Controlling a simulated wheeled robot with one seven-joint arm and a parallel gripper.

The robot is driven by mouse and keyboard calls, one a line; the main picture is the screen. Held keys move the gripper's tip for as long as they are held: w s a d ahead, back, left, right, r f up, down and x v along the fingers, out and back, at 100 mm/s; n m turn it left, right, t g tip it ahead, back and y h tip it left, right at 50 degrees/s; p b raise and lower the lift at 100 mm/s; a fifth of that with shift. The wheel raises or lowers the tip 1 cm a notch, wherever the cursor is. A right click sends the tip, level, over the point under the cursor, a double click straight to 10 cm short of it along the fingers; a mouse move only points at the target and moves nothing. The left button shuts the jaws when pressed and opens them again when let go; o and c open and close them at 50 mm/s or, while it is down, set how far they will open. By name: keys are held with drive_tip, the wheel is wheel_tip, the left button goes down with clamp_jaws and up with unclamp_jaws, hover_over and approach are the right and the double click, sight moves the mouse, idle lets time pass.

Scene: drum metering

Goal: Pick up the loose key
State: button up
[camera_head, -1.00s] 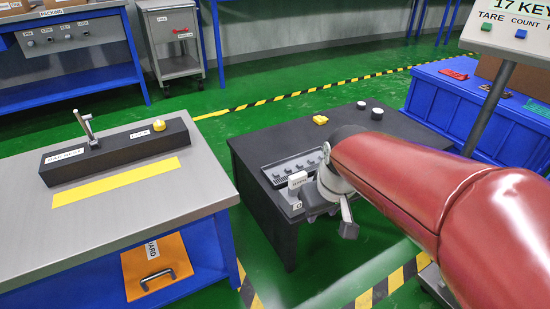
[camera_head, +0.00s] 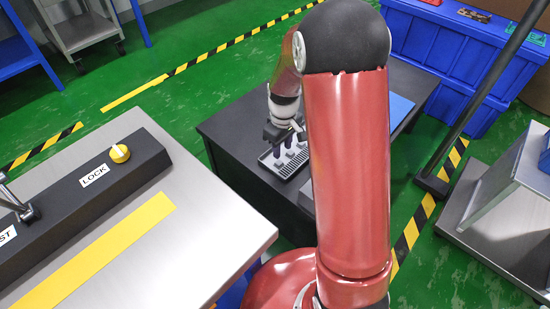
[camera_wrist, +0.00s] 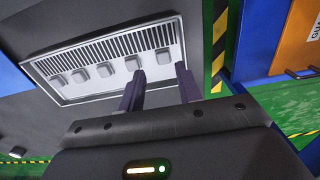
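A grey tray (camera_head: 283,164) lies on the dark table (camera_head: 228,128), partly hidden by my arm in the head view. In the wrist view the tray (camera_wrist: 108,47) has a ribbed strip and a row of several small grey keys (camera_wrist: 106,71). I cannot tell which key is the loose one. My gripper (camera_head: 284,134) is over the tray with its fingers pointing down at it. In the wrist view my gripper (camera_wrist: 159,84) has its two dark fingers apart, near the end of the row at the right, with no key seen between them.
A steel bench (camera_head: 215,225) with a black bar and a yellow knob (camera_head: 120,153) marked LOCK stands at the left. A blue crate (camera_head: 440,50) stands at the back right. A dark post (camera_head: 490,90) and a steel stand (camera_head: 515,195) are at the right.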

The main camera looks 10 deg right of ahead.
sight(280, 163)
drive_tip(key=f, duration=0.6)
drive_tip(key=shift+a+f, duration=0.25)
drive_tip(key=shift+a, duration=0.1)
drive_tip(key=c, duration=0.7)
